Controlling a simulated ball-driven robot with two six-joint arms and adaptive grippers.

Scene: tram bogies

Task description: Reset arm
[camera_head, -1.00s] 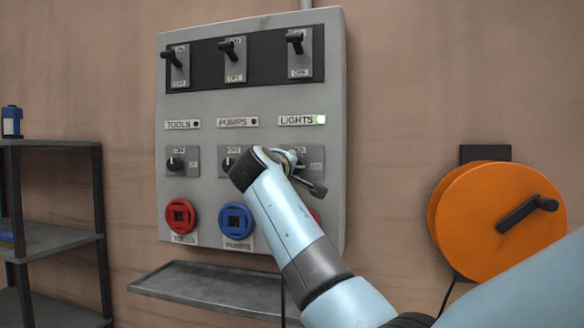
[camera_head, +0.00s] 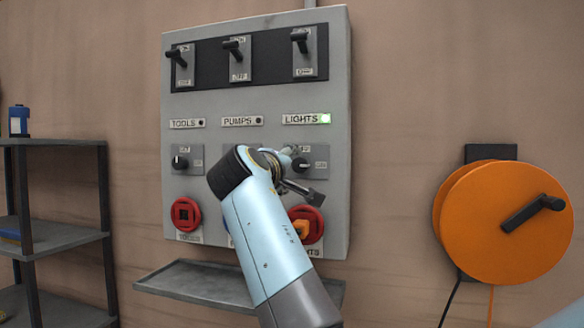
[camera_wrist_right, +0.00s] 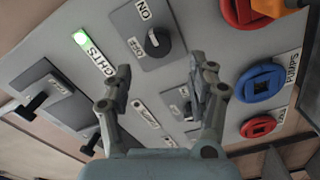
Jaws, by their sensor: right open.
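My right gripper (camera_wrist_right: 162,85) is open and empty in the right wrist view, its two fingers apart in front of the grey panel. In the head view my right arm reaches up to the panel (camera_head: 340,150), and the gripper (camera_head: 305,180) is partly hidden by the wrist. The lights rotary switch (camera_wrist_right: 157,41) is just beyond the fingertips and apart from them; it also shows in the head view (camera_head: 300,164). The lights label has a lit green lamp (camera_head: 325,118). An orange plug (camera_head: 302,227) sits at the red lights socket (camera_head: 318,222). My left gripper is not seen.
Three black lever switches top the panel, including the tools lever (camera_head: 177,57). A grey shelf (camera_head: 190,282) juts out below the panel. An orange cable reel (camera_head: 500,225) hangs at right. A dark rack (camera_head: 60,246) stands at left.

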